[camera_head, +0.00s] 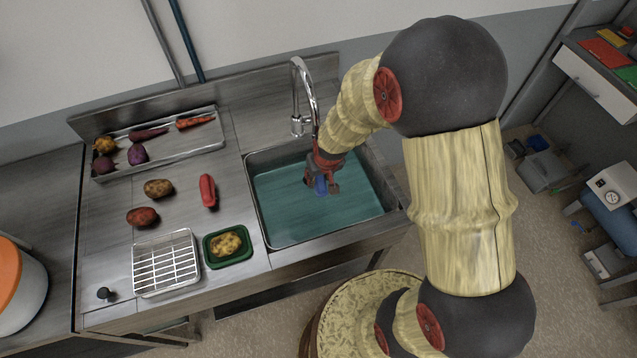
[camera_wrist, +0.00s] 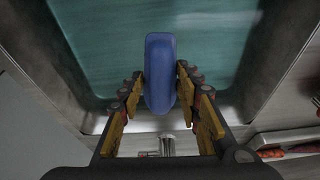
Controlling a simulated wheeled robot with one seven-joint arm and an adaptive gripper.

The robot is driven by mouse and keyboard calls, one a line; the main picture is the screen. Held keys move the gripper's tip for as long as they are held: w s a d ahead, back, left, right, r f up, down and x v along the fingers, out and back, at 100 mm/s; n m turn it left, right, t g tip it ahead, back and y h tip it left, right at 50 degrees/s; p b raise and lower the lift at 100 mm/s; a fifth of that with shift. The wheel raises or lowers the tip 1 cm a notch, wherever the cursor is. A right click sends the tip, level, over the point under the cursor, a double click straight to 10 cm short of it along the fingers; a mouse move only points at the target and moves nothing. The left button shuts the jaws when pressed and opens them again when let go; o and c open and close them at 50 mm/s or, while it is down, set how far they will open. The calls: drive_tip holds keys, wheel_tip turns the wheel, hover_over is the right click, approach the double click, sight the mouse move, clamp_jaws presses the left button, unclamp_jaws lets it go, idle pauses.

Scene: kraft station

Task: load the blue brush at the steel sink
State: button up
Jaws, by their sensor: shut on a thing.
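The steel sink (camera_head: 262,222) holds teal water (camera_head: 290,215) in its basin, and the water also fills the top of the wrist view (camera_wrist: 225,40). My gripper (camera_head: 322,186) is over the basin near the faucet side. It is shut on the blue brush (camera_wrist: 159,72), which sits between the two fingers in the wrist view. In the head view only a small blue part of the brush (camera_head: 321,186) shows between the fingers. I cannot tell whether the brush touches the water.
A chrome faucet (camera_head: 298,90) stands behind the basin, close to my arm. Left on the counter are a red object (camera_head: 207,190), two potatoes, a green tray (camera_head: 213,262) with a yellowish item, a wire rack (camera_head: 166,265) and a steel tray (camera_head: 205,148) of vegetables.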

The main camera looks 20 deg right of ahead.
drive_tip(key=shift+r+p, duration=2.2)
drive_tip(key=shift+r, duration=1.25)
drive_tip(key=shift+r, duration=0.1)
wheel_tip(320, 180, up, 4)
drive_tip(key=p, duration=0.2)
drive_tip(key=shift+p, duration=0.3)
